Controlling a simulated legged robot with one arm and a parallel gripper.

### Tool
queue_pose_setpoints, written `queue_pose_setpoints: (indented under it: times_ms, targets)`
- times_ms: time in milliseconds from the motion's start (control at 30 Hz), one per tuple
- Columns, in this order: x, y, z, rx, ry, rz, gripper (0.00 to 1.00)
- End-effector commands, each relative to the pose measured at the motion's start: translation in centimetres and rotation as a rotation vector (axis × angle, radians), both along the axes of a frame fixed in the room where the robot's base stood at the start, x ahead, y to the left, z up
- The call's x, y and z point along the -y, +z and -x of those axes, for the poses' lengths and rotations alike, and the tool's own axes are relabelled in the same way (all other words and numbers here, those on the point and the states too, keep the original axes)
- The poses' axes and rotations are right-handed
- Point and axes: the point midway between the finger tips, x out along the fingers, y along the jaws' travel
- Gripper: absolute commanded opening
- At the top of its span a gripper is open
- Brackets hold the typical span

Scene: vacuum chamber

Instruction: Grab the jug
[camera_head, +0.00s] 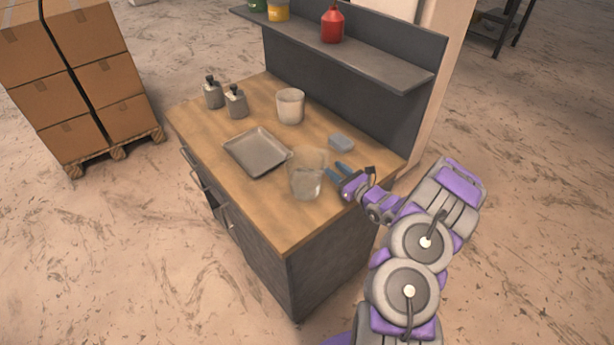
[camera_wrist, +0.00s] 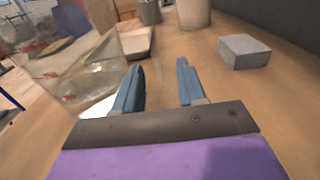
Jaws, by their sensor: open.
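A clear, see-through jug (camera_head: 307,178) stands near the front right end of the wooden worktop. In the wrist view the jug (camera_wrist: 78,78) fills the left side, cut off partly by its transparency against the background. My gripper (camera_head: 333,170) is just to the right of the jug, low over the worktop. Its two blue fingers are apart, with nothing between them. In the wrist view the gripper (camera_wrist: 160,68) has the jug to the left of its left finger, not between the fingers. I cannot tell whether that finger touches the jug.
A grey-blue block (camera_head: 341,142) lies behind my gripper; it also shows in the wrist view (camera_wrist: 244,51). A metal tray (camera_head: 257,152), a whitish beaker (camera_head: 290,106) and two small bottles (camera_head: 235,101) share the worktop (camera_head: 262,211). A shelf (camera_head: 350,55) overhangs the back.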

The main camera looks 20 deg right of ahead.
Motion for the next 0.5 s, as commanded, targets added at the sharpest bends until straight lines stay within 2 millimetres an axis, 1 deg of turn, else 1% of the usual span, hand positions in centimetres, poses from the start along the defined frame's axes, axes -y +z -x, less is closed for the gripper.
queue_pose_setpoints:
  times_ms: [67, 300, 400, 500]
  targets:
    - [-0.6, 0.2, -0.9, 0.001, 0.006, 0.004, 0.40]
    - [-1.6, 0.5, -3.7, 0.000, 0.003, 0.003, 0.40]
    - [-1.8, 0.6, -4.2, 0.000, 0.003, 0.000, 0.40]
    - [-1.8, 0.7, -4.3, 0.000, 0.002, -0.001, 0.40]
